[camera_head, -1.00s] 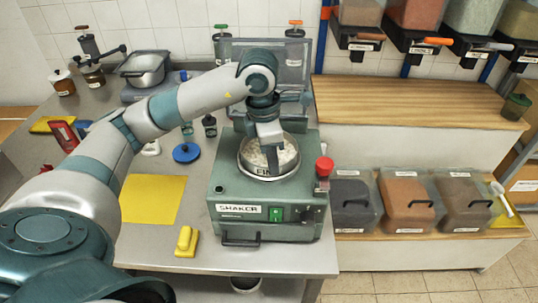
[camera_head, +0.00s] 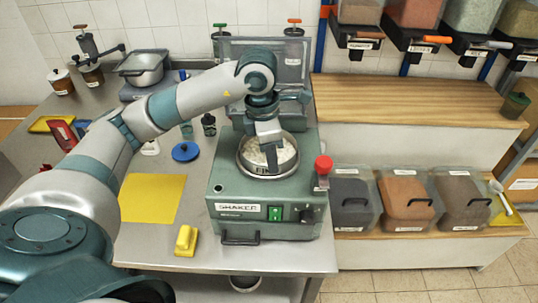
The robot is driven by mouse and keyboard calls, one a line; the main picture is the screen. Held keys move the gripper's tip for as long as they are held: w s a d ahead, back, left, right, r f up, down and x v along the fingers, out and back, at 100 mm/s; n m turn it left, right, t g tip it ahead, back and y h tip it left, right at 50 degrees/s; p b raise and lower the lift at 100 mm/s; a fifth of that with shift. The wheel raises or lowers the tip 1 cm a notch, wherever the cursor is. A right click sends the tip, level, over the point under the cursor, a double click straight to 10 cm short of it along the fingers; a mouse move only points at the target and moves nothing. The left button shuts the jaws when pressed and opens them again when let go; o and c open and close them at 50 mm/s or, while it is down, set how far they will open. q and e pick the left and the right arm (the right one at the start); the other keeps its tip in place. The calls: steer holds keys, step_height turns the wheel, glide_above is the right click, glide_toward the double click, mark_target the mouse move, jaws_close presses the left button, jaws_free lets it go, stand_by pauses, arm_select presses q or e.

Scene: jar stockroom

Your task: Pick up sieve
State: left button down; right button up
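The sieve (camera_head: 282,171) is a round metal pan labelled "FINE", with pale material inside. It sits on top of the green shaker machine (camera_head: 240,208). My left gripper (camera_head: 271,152) points down at the sieve from above, with its lower end inside or in front of the rim. Its fingertips are too small and covered to tell whether they are apart or touching the sieve. My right gripper is not in view.
A red knob (camera_head: 324,165) stands at the machine's right corner. A yellow mat (camera_head: 152,198), a yellow block (camera_head: 186,240) and a blue lid (camera_head: 186,152) lie to its left. Lidded bins (camera_head: 405,200) stand on the shelf at right.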

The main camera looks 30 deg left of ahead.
arm_select(q)
steer(key=shift+r, duration=0.1)
steer(key=shift+r+b, duration=0.35)
steer(key=shift+r, duration=0.5)
step_height(320, 180, up, 7)
steer(key=shift+f+b, duration=0.2)
steer(key=shift+b, duration=0.55)
steer(key=shift+r, duration=0.8)
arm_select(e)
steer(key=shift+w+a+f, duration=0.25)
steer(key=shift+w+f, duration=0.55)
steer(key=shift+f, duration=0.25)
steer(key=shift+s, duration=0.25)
